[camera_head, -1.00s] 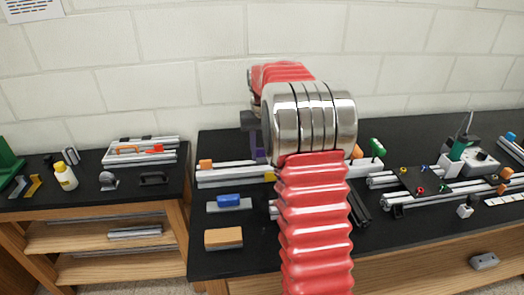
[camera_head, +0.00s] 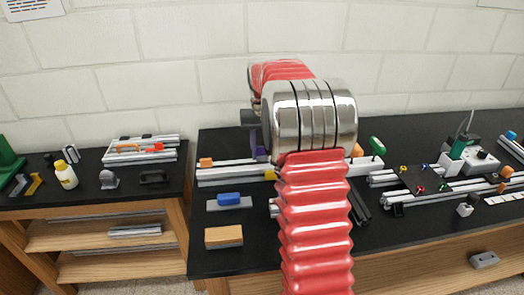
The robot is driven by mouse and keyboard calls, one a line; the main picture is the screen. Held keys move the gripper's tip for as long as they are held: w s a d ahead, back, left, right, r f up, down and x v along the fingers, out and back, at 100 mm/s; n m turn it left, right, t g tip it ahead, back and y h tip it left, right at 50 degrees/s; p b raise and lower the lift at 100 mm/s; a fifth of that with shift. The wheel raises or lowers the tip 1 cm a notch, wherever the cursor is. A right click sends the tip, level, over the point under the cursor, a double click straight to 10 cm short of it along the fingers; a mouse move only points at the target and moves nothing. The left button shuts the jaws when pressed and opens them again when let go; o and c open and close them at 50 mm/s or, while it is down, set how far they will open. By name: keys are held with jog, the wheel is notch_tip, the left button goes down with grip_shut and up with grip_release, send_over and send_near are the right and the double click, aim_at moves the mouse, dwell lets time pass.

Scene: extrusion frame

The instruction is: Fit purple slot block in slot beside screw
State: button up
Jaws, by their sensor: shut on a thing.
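The purple slot block (camera_head: 258,152) shows as a small dark purple patch just left of my silver wrist rings, above the silver extrusion bars (camera_head: 228,177). My gripper (camera_head: 254,138) is mostly hidden behind my arm; only a dark part of it shows at the left, and it is shut on the purple block. I cannot tell whether the block touches the bars. An orange block (camera_head: 206,162) sits at the left end of the bars and a yellow piece (camera_head: 271,174) near my arm. I cannot make out the slot or the screw; my arm hides the middle of the bars.
A blue piece on a grey bar (camera_head: 229,200) and an orange-topped block (camera_head: 223,236) lie at the front left of the black table (camera_head: 216,262). A green-handled tool (camera_head: 377,147) and more extrusions (camera_head: 420,188) are at the right. A gap separates the left bench (camera_head: 120,196).

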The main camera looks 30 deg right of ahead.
aim_at(262, 147)
jog(key=shift+f, duration=1.25)
dwell(0.7)
jog(key=o, duration=1.2)
jog(key=shift+o, duration=0.2)
notch_tip(262, 147, up, 14)
jog(key=shift+f, duration=0.1)
dwell(0.6)
